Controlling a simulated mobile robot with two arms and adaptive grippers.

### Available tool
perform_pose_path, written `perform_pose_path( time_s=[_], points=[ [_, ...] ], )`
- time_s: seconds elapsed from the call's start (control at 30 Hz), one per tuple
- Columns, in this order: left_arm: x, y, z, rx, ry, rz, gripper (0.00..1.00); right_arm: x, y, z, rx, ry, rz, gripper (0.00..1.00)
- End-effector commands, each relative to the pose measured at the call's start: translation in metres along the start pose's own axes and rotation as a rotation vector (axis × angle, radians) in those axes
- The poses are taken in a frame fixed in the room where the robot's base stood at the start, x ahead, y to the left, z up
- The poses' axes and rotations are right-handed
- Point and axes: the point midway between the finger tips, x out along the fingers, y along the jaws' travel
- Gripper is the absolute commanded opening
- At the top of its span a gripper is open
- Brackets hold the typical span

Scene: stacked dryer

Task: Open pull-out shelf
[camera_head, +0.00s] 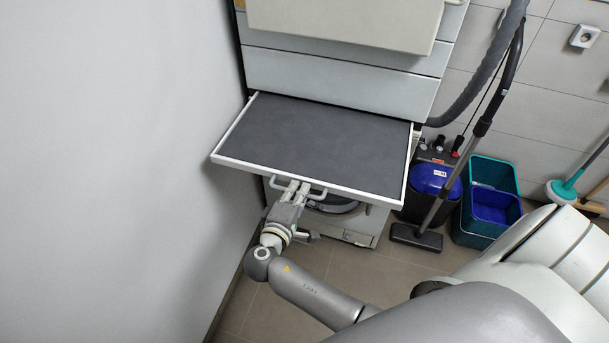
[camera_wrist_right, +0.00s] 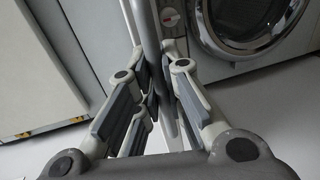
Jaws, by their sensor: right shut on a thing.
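The pull-out shelf (camera_head: 325,142) is a dark grey board in a white frame. It sticks out from the stacked dryer, above the lower machine. A light handle (camera_head: 316,191) sits under its front edge. My right gripper (camera_head: 298,189) is shut on the handle, near its left part. In the right wrist view the handle bar (camera_wrist_right: 150,60) runs between the fingers of the gripper (camera_wrist_right: 158,90). My left gripper is not in view.
A wall (camera_head: 110,150) stands close on the left. To the right are a vacuum cleaner (camera_head: 432,185) with its floor head (camera_head: 416,237), teal and blue buckets (camera_head: 490,180), and a teal plunger (camera_head: 562,191). The floor below the shelf shows free room. The round machine door (camera_wrist_right: 245,25) shows in the wrist view.

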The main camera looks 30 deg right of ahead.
Motion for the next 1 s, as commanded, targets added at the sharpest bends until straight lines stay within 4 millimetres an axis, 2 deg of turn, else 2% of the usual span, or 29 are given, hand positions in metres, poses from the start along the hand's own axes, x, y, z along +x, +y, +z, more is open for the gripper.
perform_pose_path(
  time_s=[0.07, 0.17, 0.5, 0.63, 0.67, 0.83, 1.0],
  points=[
    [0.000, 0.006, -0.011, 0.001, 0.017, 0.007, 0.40, -0.012, -0.005, 0.000, 0.000, 0.002, -0.007, 0.00],
    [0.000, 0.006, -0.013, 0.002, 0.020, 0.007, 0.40, -0.021, -0.007, 0.000, -0.001, 0.001, -0.006, 0.00],
    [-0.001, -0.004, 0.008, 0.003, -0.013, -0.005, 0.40, -0.027, -0.007, 0.000, -0.001, 0.001, -0.004, 0.00],
    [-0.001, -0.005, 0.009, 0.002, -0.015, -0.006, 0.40, -0.027, -0.007, 0.000, -0.001, 0.001, -0.004, 0.00],
    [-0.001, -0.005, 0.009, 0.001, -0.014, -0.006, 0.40, -0.027, -0.007, 0.000, -0.001, 0.001, -0.004, 0.11],
    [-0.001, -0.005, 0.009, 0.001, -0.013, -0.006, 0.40, -0.026, -0.007, 0.000, 0.000, 0.001, -0.003, 0.32],
    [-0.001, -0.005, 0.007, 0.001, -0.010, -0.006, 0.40, -0.026, -0.007, 0.000, 0.000, 0.000, -0.002, 0.32]
  ],
)
